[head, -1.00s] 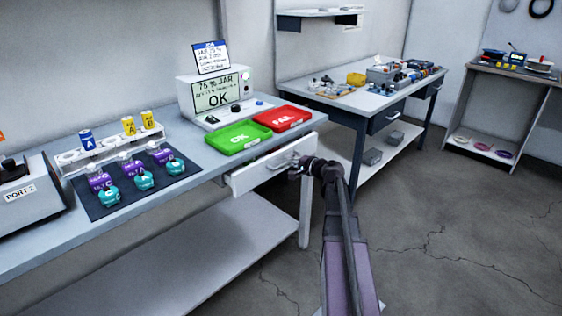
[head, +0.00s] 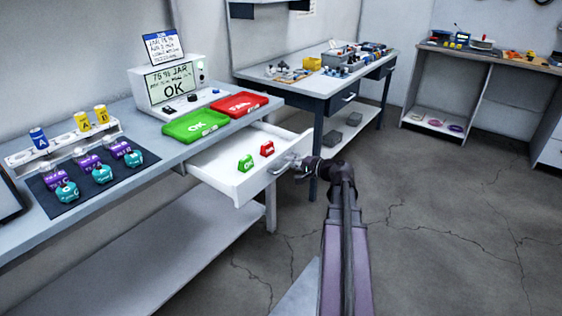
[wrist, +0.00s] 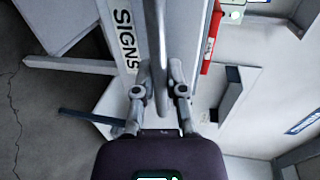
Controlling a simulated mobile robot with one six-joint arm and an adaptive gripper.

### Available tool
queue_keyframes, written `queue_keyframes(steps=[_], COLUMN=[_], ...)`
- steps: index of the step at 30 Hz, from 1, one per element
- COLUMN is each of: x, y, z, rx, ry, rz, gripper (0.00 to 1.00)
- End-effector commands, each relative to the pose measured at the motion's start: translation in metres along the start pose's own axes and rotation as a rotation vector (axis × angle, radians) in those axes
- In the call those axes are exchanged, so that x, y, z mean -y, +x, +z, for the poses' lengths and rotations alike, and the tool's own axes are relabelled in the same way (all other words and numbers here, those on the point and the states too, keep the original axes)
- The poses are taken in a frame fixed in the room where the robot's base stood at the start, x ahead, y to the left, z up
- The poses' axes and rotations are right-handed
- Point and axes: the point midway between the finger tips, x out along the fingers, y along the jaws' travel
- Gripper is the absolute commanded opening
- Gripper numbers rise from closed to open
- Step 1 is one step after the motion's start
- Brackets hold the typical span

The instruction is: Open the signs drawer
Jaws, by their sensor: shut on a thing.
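The signs drawer (head: 222,167) is white and stands pulled well out from under the bench in the head view. A green sign (head: 246,163) and a red sign (head: 267,149) stand inside it. My gripper (head: 296,167) is at the drawer's front and shut on its handle (head: 283,164). In the wrist view the fingers (wrist: 160,90) close around the grey bar of the handle (wrist: 159,45), and the drawer front (wrist: 124,30) beside it reads SIGNS.
Above the drawer, the bench (head: 150,128) holds a green OK tray (head: 195,124), a red FAIL tray (head: 239,104), a display unit (head: 168,86) and several jars on a dark mat (head: 60,205). A second workbench (head: 300,82) stands behind. Open floor lies to the right.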

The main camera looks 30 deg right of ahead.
Motion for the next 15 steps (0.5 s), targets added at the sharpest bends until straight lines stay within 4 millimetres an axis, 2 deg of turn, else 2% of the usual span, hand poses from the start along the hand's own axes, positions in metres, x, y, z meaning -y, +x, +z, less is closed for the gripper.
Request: queue_keyframes(steps=[12,13,15], x=[0.0012,0.0012,0.0012], y=[0.0006,0.0007,0.0011], z=[-0.0031,-0.0029,-0.0021], rx=[-0.005,-0.005,-0.003], ry=[0.000,0.000,0.000], rz=[-0.004,-0.003,-0.003], gripper=[0.00,0.24,0.45])
